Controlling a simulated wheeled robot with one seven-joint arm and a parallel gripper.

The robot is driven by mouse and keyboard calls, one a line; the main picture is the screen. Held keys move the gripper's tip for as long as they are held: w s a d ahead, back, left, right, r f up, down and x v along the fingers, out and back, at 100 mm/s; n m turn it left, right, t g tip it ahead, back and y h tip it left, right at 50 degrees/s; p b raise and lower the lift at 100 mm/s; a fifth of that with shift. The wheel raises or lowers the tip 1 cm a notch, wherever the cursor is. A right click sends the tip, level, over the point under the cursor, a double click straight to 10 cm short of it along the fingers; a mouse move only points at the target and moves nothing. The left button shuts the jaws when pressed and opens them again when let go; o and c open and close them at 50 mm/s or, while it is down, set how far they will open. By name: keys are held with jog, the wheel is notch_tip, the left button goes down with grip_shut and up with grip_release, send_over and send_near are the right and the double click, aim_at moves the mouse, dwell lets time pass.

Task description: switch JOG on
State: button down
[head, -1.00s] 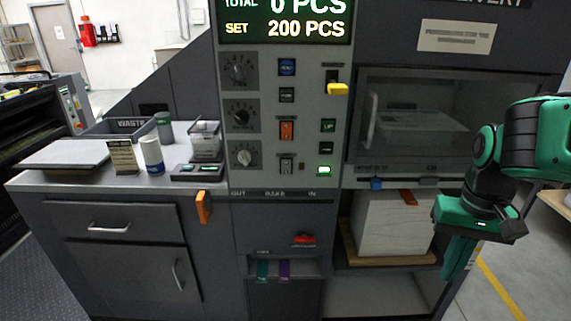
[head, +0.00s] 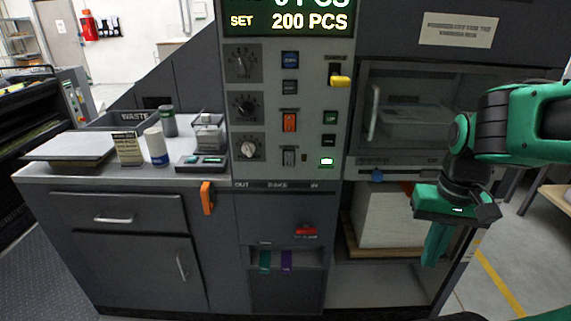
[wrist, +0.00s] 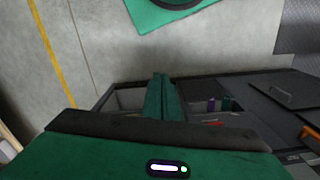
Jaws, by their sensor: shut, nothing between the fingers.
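The control panel (head: 271,110) stands upright in the head view. It carries several knobs, an orange rocker (head: 289,121), a small grey switch (head: 289,156), a blue button (head: 290,59), a yellow lever (head: 339,81) and a lit green button (head: 327,161). The small labels are too blurred for me to tell which control is JOG. My gripper (head: 436,245) points down at the right, in front of the lower cabinet and well apart from the panel. It is shut and empty; its closed fingers (wrist: 161,98) also show in the wrist view.
A grey counter (head: 95,174) at the left holds a cup, a jar and small boxes. An orange handle (head: 207,197) juts from the front below it. A windowed compartment (head: 415,112) is right of the panel, above an open shelf with a pale stack (head: 388,218). Floor is free at the right.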

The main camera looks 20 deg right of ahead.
aim_at(293, 161)
jog(key=w+a+r+n+t, duration=0.2)
jog(key=w+a+n, duration=0.3)
jog(key=w, duration=0.4)
jog(key=w+a+r+n+t+y, duration=0.1)
jog(key=w+a+r+n+t, duration=0.1)
jog(key=w+a+r+n, duration=0.3)
jog(key=w+a+r+n+t+y, duration=0.1)
jog(key=w+a+r+n, duration=0.3)
jog(key=w+n, duration=0.5)
jog(key=w+a+t, duration=0.1)
jog(key=w, duration=0.5)
jog(key=shift+w+a+r+n+t, duration=0.15)
jog(key=shift+a+n+t, duration=0.05)
jog(key=shift+n+t, duration=0.2)
jog(key=x, duration=0.3)
jog(key=w+x, duration=0.1)
jog(key=x, duration=0.3)
jog(key=d+r+x, duration=0.1)
jog(key=x, duration=0.3)
jog(key=shift+w+f, duration=0.3)
jog(key=shift+w, duration=0.15)
jog(key=shift+w+d, duration=0.1)
jog(key=shift+w, duration=0.5)
